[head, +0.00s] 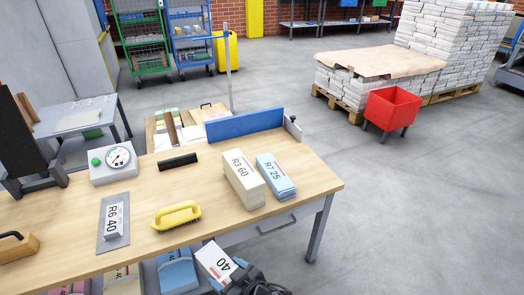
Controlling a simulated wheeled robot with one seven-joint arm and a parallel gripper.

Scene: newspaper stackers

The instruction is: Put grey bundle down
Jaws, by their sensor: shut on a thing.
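My gripper (258,287) shows only in part, as a dark shape at the bottom edge of the head view. It is shut on a pale grey-white bundle (212,260) marked "40", held tilted in front of the table's near edge. Its lower part and the jaws' contact are mostly hidden. On the wooden table (300,165) lies a flat grey plate (102,238) with a white label reading "R6 40". A cream bundle marked "R3 60" (246,182) and a blue bundle marked "R7 25" (274,176) stand at the table's right.
A yellow brush (178,215), a dial scale (114,165) and a black bar (177,162) lie on the table. A blue board (245,124) stands along its back edge. Coloured bundles, one blue (177,275), sit below the near edge. A red bin (392,106) stands on open floor.

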